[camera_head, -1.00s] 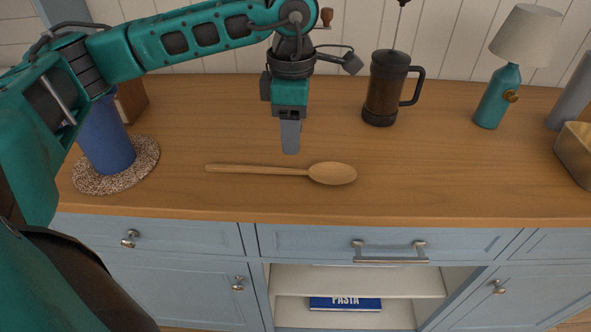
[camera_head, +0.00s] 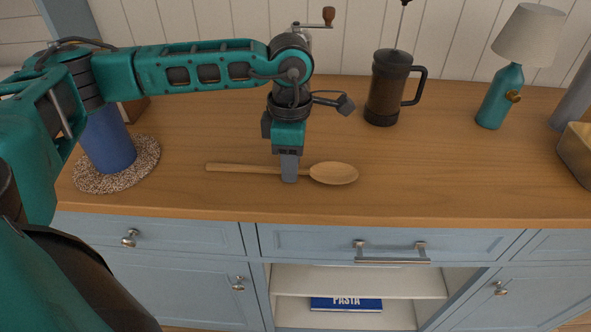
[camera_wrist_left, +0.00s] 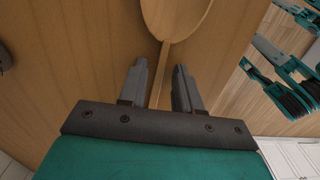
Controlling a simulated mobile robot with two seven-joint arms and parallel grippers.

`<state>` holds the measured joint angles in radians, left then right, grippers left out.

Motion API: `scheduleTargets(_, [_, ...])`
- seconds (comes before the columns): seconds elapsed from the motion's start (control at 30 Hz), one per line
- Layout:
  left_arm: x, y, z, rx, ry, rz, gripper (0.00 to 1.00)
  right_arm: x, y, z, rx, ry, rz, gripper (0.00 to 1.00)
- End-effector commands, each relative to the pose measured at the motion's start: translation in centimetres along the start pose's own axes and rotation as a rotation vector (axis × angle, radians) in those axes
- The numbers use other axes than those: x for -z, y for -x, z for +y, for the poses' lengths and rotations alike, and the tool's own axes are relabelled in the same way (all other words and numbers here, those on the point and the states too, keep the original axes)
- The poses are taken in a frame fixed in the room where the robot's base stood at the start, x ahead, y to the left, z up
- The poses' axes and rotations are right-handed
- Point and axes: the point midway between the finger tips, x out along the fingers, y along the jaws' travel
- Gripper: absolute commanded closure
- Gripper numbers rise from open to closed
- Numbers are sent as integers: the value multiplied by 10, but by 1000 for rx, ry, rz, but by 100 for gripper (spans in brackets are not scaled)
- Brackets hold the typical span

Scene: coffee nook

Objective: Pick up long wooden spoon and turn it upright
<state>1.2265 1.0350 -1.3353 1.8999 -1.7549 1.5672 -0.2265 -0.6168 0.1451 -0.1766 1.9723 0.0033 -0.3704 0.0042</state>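The long wooden spoon (camera_head: 333,173) lies flat on the wooden counter, its bowl to the right and its handle to the left. My left gripper (camera_head: 289,178) points straight down at the handle just left of the bowl. In the left wrist view the two fingers (camera_wrist_left: 160,88) stand apart, with the spoon's handle running between them and the bowl (camera_wrist_left: 176,18) beyond the fingertips. Neither finger clearly touches the handle. The handle's lower part is hidden behind the gripper body in that view. My right gripper is not seen in the head view.
A dark French press (camera_head: 385,88) stands behind and right of the spoon. A blue cylinder (camera_head: 108,140) stands on a round speckled mat (camera_head: 147,164) at left. The counter around the spoon is clear.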

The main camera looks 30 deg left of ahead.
Motion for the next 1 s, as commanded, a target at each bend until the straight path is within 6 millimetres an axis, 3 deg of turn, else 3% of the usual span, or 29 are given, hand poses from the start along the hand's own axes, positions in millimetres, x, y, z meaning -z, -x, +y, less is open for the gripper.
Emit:
scheduleTargets(0.33, [0,0,0,0,0,0,100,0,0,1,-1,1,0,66])
scheduleTargets(0.77, [0,2,0,-1,0,-1,100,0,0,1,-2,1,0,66])
scheduleTargets(1.0, [-1,24,0,-2,0,-2,100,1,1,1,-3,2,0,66])
